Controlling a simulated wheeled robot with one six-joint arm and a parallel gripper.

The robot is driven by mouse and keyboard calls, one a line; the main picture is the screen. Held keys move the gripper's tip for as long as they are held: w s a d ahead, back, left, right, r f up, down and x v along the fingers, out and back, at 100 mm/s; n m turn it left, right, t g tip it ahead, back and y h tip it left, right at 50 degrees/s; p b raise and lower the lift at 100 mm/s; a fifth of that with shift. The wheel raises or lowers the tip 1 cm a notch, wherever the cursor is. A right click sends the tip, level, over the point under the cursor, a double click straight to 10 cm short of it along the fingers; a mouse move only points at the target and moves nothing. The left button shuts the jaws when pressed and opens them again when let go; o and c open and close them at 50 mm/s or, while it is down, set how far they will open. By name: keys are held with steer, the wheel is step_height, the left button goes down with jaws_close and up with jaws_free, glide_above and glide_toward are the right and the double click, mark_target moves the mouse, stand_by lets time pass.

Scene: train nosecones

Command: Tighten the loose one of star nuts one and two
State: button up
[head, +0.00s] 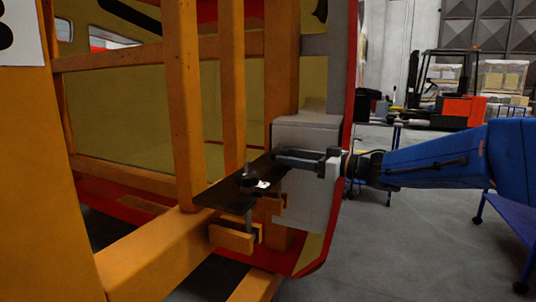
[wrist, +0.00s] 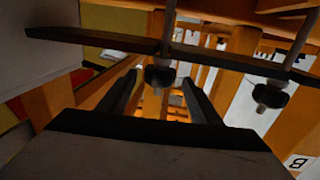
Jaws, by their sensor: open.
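Two black star nuts sit on threaded rods at a dark flat bar (head: 222,192). In the wrist view one star nut (wrist: 160,76) shows between my fingertips and the other star nut (wrist: 270,94) is to the right, outside the right finger. In the head view only one star nut (head: 247,181) shows clearly; the other seems hidden by my gripper. My gripper (head: 278,157) is open and empty, pointing left above the bar's right end. In the wrist view its fingers (wrist: 161,84) spread either side of the nearer nut without visible contact. I cannot tell which nut is loose.
An orange frame (head: 186,100) with upright posts stands left and behind the bar. A grey block (head: 310,205) is close under my gripper. An orange clamp piece (head: 232,238) sits below the bar. Floor (head: 415,230) at the right is open; a forklift (head: 458,112) stands far back.

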mark_target(268, 164)
steer(key=x, duration=0.8)
steer(key=shift+w+a, duration=0.15)
steer(key=shift+a, duration=0.15)
steer(key=c, duration=1)
